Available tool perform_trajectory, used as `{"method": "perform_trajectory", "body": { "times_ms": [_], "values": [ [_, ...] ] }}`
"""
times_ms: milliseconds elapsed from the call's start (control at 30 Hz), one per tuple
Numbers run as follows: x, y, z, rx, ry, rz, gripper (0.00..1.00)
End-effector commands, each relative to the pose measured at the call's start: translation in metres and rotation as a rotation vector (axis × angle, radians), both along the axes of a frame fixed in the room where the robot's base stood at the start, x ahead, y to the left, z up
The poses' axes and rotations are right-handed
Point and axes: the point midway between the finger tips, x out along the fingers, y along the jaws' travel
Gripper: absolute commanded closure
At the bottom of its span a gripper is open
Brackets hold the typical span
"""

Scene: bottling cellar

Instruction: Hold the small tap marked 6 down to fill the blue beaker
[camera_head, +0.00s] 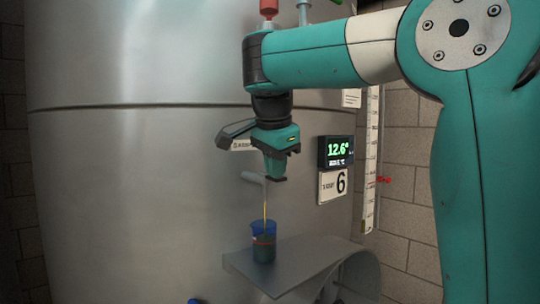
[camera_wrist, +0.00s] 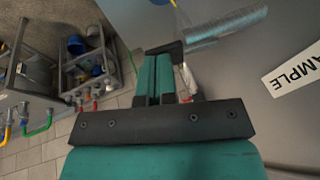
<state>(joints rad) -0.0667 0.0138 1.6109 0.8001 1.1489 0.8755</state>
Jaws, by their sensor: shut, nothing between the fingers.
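The small tap (camera_head: 254,178) sticks out of the big steel tank, left of a white plate marked 6 (camera_head: 333,185). My gripper (camera_head: 275,179) is shut and empty, pointing down, with its fingertips at the tap and seemingly pressing on it. A thin yellow stream (camera_head: 265,208) runs from the tap into the blue beaker (camera_head: 263,228). The beaker stands upright under it, dark in its lower part, with a red line around it. In the wrist view my shut fingers (camera_wrist: 165,72) are beside the metallic tap (camera_wrist: 225,28); the beaker shows only a sliver at the top edge.
The beaker stands on a grey shelf (camera_head: 300,262) fixed to the tank (camera_head: 130,190). A display (camera_head: 336,152) reads 12.6, and a scaled gauge (camera_head: 371,160) is at its right. In the wrist view, racks (camera_wrist: 90,70) with coloured items stand on the tiled floor, left.

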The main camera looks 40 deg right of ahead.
Motion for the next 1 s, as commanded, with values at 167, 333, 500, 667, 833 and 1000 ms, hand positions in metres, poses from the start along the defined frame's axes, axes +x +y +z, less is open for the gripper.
{"method": "perform_trajectory", "body": {
  "times_ms": [167,333,500,667,833,1000],
  "values": [
    [0.000,0.000,0.001,0.000,0.001,0.000,1.00],
    [0.000,0.000,0.008,0.000,0.001,0.000,1.00],
    [0.000,0.000,0.016,0.000,0.001,0.000,1.00],
    [0.000,0.000,0.016,0.000,0.001,0.000,1.00],
    [0.000,0.000,0.016,0.000,0.001,0.000,1.00],
    [0.000,0.001,0.021,0.000,0.001,-0.001,1.00]
  ]
}}
